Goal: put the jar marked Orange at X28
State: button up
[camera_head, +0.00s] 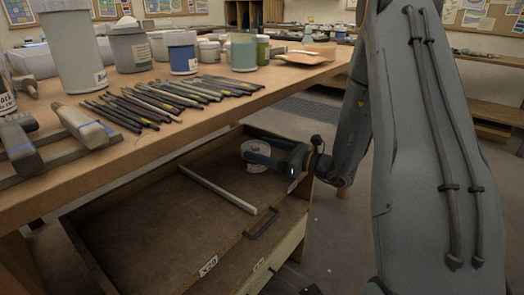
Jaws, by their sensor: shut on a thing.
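My gripper (260,151) reaches into the open drawer (150,220) under the table from the right. It is shut on a small pale jar (252,166) at the drawer's back right corner. The jar's label text is too small to read, and the fingers hide part of it. I cannot tell whether its base touches the drawer floor. A white label (208,266) on the drawer's front edge seems to read X28. A second label (258,264) to its right is too small to read.
The drawer's left and front floor is bare. A dark handle (262,224) is at its front. The wooden table (190,125) above holds brushes (165,98) and several jars, including a blue-labelled one (182,55).

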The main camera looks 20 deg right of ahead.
jog(key=shift+r, duration=0.1)
jog(key=o, duration=1.6)
jog(key=shift+o, duration=0.2)
jog(key=p+v, duration=0.1)
jog(key=v, duration=1)
jog(key=shift+s+d+r, duration=0.1)
jog(key=shift+s+d, duration=0.1)
jog(key=shift+d, duration=0.05)
jog(key=shift+s+d, duration=0.1)
